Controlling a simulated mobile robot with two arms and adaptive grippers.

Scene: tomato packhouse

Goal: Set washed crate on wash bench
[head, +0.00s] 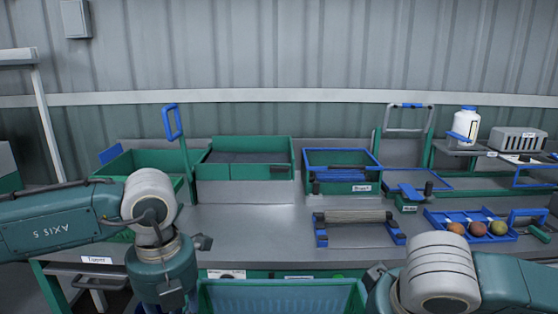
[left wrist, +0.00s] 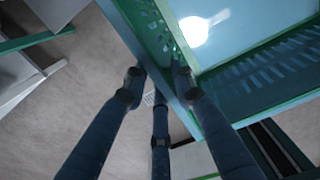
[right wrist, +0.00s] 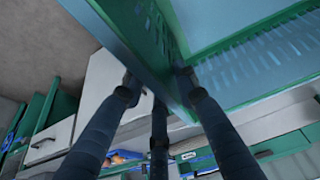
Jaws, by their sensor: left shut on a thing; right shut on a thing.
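A green crate (head: 282,296) with a pale blue inside is at the bottom middle of the head view, between my arms and in front of the bench. It appears empty where its inside shows. My left gripper (left wrist: 158,82) is shut on one slotted wall of the crate (left wrist: 245,98). My right gripper (right wrist: 158,85) is shut on another slotted wall of the crate (right wrist: 240,75). Both gripper tips are out of clear sight in the head view. The grey-topped bench (head: 255,222) stands ahead, its front edge just beyond the crate.
Along the back of the bench stand a green bin (head: 150,162), a wider green bin (head: 245,170) and a blue-rimmed crate (head: 342,185). A roller stand (head: 352,217) and a blue tray (head: 470,228) of round produce are to the right. The bench's front middle-left is clear.

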